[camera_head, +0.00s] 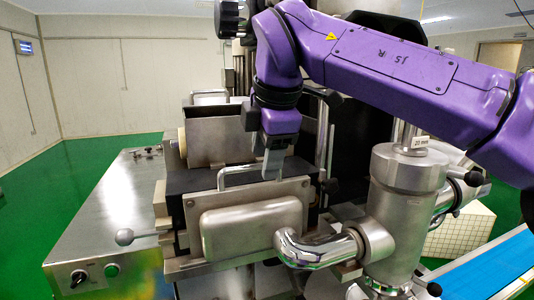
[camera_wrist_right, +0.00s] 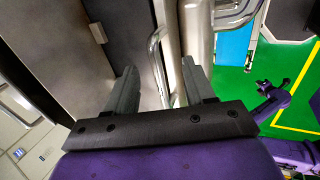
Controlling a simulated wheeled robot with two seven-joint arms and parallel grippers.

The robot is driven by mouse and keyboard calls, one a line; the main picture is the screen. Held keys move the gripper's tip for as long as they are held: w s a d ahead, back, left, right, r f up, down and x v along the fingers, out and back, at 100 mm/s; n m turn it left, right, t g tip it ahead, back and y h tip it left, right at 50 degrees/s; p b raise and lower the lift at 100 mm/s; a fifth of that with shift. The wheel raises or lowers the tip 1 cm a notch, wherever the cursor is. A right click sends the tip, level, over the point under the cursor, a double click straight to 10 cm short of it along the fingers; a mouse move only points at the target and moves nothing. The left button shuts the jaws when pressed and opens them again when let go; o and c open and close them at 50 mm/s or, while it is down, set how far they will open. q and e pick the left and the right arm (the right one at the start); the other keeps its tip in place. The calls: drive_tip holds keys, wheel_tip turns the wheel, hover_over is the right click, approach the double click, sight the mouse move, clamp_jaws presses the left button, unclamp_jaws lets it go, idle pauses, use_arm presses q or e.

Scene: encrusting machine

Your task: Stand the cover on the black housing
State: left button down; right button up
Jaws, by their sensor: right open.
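The cover (camera_head: 250,226) is a metal plate with a raised rounded box on its face. It stands upright, close against the front of the black housing (camera_head: 196,181). Its bar handle (camera_head: 232,171) is at its top edge and also shows in the right wrist view (camera_wrist_right: 155,50). My right gripper (camera_head: 272,164) reaches down from above at the right part of the handle. In the wrist view my right gripper (camera_wrist_right: 160,76) is open, with a curved bar between its fingers. Whether a finger touches it is unclear. My left gripper is not in view.
A metal hopper (camera_head: 215,138) stands behind the housing. A shiny bent pipe (camera_head: 315,247) and a steel cylinder (camera_head: 395,205) are close on the right. A steel cabinet top (camera_head: 110,210) lies left. A blue conveyor (camera_head: 490,268) is at lower right.

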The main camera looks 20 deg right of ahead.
drive_tip(key=shift+s+r+p, duration=0.15)
drive_tip(key=shift+r+p, duration=0.2)
drive_tip(key=shift+r, duration=0.2)
drive_tip(key=p+v, duration=0.3)
drive_tip(key=v, duration=0.3)
drive_tip(key=shift+s+r, duration=0.15)
drive_tip(key=shift+s, duration=0.05)
idle(0.5)
